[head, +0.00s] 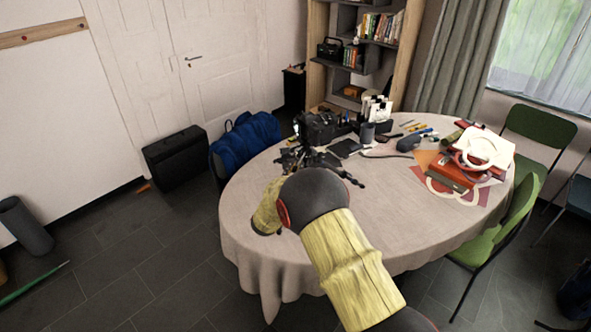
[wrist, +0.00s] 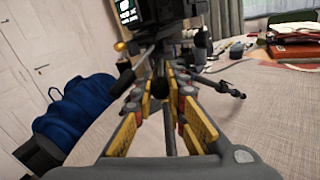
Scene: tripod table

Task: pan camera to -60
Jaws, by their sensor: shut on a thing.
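A black camera (head: 318,126) sits on a small dark tripod (head: 292,160) on the table's left part. In the wrist view the camera (wrist: 150,14) is at the top, its lit screen facing me. My gripper (wrist: 160,92), with yellow finger pads, is shut on a thin dark pan handle (wrist: 159,84) with a rounded black end. The handle points toward me, below the camera. A second dark rod with a knob (wrist: 232,91) sticks out to the right. In the head view my arm hides most of the gripper and the handle.
The oval table (head: 400,215) has a pale cloth. Books and papers (head: 450,170) lie on its right part. Pens, a cup (head: 367,132) and small items stand at the back. A blue bag (head: 247,140) is behind the left edge. Green chairs (head: 505,225) stand at the right.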

